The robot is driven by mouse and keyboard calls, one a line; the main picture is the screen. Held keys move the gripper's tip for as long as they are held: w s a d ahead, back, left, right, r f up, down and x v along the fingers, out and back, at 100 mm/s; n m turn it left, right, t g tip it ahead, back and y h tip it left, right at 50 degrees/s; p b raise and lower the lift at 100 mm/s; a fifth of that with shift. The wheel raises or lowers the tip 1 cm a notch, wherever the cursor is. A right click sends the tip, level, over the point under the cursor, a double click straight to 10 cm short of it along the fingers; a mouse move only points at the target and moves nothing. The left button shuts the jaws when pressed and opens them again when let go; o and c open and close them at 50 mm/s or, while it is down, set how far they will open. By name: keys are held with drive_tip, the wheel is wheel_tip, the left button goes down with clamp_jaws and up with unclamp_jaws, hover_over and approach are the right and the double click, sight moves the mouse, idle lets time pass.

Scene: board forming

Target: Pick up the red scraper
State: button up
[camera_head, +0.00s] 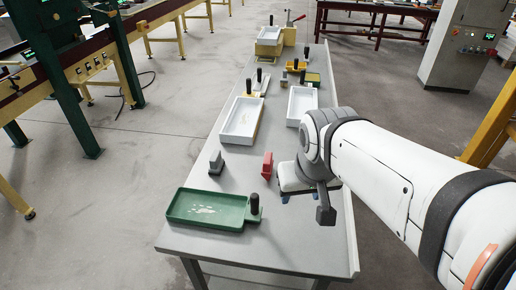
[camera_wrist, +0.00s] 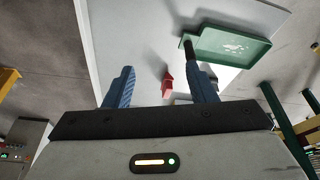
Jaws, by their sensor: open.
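The red scraper (camera_head: 267,166) stands on the grey table, left of my gripper (camera_head: 298,195) in the head view. In the wrist view the red scraper (camera_wrist: 168,83) shows between the two blue fingers of my gripper (camera_wrist: 162,70), further off and apart from them. My gripper is open and empty, above the table near its right side. Its fingers are partly hidden by my wrist in the head view.
A green tray (camera_head: 180,207) with a black handle and pale bits lies at the near end. A grey scraper (camera_head: 216,163) stands left of the red one. White trays (camera_head: 229,134) (camera_head: 291,119) lie further back. A raised edge (camera_head: 352,235) runs along the table's right side.

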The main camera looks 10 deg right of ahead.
drive_tip(key=w+f+m+b, duration=0.1)
drive_tip(key=w+f+b, duration=0.2)
drive_tip(key=w, duration=0.9)
drive_tip(key=m+h+b, duration=0.1)
drive_tip(key=m+b, duration=0.1)
drive_tip(key=b, duration=0.2)
approach(268, 158)
drive_tip(key=shift+w+d+f+t, duration=0.1)
drive_tip(key=shift+d+f+t, duration=0.05)
drive_tip(key=shift+f, duration=0.45)
drive_tip(key=shift+w+d+f+t, duration=0.1)
drive_tip(key=shift+w+f+t, duration=0.05)
drive_tip(key=shift+f, duration=0.45)
drive_tip(key=p+x, duration=0.1)
drive_tip(key=x, duration=0.7)
drive_tip(key=shift+a+p, duration=0.15)
drive_tip(key=shift+p, duration=0.2)
drive_tip(key=shift+c, duration=0.5)
drive_tip(key=shift+r, duration=0.1)
clamp_jaws()
